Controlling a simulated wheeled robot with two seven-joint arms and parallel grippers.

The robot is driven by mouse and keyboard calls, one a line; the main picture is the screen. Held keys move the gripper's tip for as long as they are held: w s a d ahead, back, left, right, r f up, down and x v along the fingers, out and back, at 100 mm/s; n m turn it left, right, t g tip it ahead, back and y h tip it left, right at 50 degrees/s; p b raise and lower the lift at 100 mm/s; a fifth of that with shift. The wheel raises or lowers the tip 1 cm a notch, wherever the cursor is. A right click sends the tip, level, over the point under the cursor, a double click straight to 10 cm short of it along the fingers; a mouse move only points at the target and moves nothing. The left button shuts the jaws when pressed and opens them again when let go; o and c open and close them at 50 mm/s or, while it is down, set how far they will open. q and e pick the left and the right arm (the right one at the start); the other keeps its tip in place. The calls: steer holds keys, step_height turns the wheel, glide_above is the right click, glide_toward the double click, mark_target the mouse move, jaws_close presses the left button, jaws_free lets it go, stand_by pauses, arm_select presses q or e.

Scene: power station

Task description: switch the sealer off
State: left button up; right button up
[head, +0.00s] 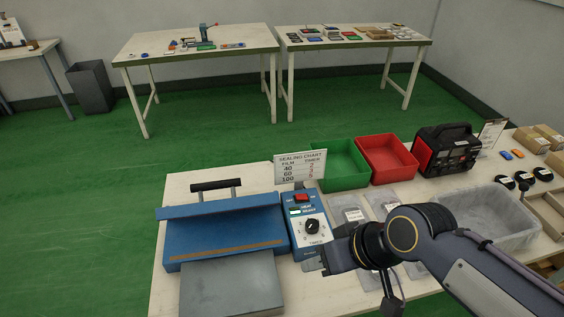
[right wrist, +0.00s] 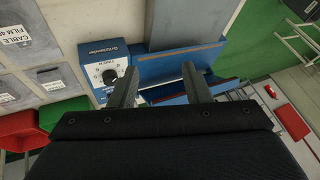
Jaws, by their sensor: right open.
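The blue sealer (head: 225,233) stands on the front table with its black handle (head: 215,185) raised at the back. Its control panel (head: 299,243) on the right side bears a red switch (head: 301,198) and a black timer knob (head: 312,226). I cannot tell the switch's position. My right gripper (head: 326,262) is open and empty, just right of the panel's front part. In the right wrist view its two fingers (right wrist: 160,84) point toward the sealer (right wrist: 180,65), with the knob (right wrist: 109,76) left of them; the red switch cannot be made out there. My left gripper is not in view.
A sealing chart sign (head: 300,168) stands behind the panel. Green (head: 343,166) and red (head: 388,158) bins, a black-and-red power unit (head: 446,150) and a clear tub (head: 487,218) stand to the right. Labelled bags (head: 347,211) lie near my right arm. A grey plate (head: 230,285) fronts the sealer.

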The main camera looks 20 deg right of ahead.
steer(key=w+d+r+n+g, duration=0.1)
steer(key=w+d+r+n, duration=0.15)
steer(key=w, duration=0.35)
steer(key=n+g+b, duration=0.2)
steer(key=n+g, duration=0.2)
steer(key=n, duration=1)
glide_above(302, 196)
steer(key=s+d, duration=0.1)
steer(key=d, duration=0.3)
step_height(302, 196, down, 10)
steer(key=shift+y, duration=0.4)
steer(key=p+x, duration=0.1)
steer(key=x, duration=0.6)
steer(key=shift+w+a+f, duration=0.1)
steer(key=shift+a, duration=0.15)
